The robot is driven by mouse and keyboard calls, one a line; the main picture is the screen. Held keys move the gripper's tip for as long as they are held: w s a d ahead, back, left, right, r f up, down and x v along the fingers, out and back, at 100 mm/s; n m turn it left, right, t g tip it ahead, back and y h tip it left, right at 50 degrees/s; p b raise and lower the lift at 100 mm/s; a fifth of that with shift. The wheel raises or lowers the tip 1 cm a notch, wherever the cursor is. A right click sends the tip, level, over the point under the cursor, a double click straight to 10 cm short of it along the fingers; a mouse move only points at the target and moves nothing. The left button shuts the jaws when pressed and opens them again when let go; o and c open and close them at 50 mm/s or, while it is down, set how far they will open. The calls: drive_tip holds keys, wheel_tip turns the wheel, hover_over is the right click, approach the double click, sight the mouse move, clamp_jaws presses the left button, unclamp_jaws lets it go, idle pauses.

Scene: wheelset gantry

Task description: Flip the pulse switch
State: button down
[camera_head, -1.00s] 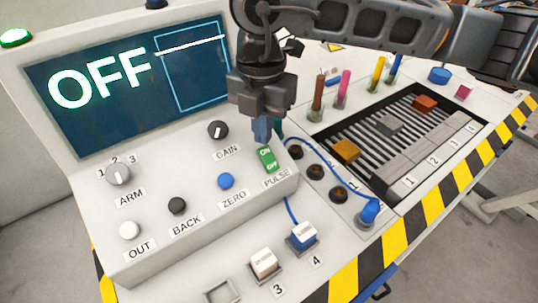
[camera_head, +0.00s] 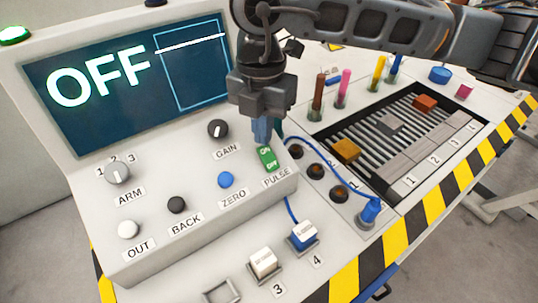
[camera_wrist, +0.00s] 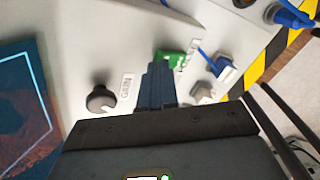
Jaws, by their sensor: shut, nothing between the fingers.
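The pulse switch (camera_head: 267,158) is a green rocker marked ON and OFF, set in the sloped console panel above the PULSE label. It also shows in the wrist view (camera_wrist: 170,58), partly hidden behind my fingers. My gripper (camera_head: 262,138) is shut and empty, pointing down at the upper ON end of the switch. Its blue fingertips also show in the wrist view (camera_wrist: 158,68). They are at or just above the switch's upper edge; I cannot tell whether they touch it. The screen (camera_head: 130,75) reads OFF.
The GAIN knob (camera_head: 218,129) is left of my fingers, and the blue ZERO button (camera_head: 225,180) is lower left. A blue cable loops from near the switch to a blue plug (camera_head: 370,210) at right. A slotted tray (camera_head: 365,160) with blocks lies beyond.

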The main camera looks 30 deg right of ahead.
drive_tip(key=shift+f+b, duration=0.55)
drive_tip(key=shift+f, duration=0.1)
idle(0.3)
wheel_tip(320, 180, up, 7)
drive_tip(key=p, duration=0.3)
idle(0.6)
idle(0.4)
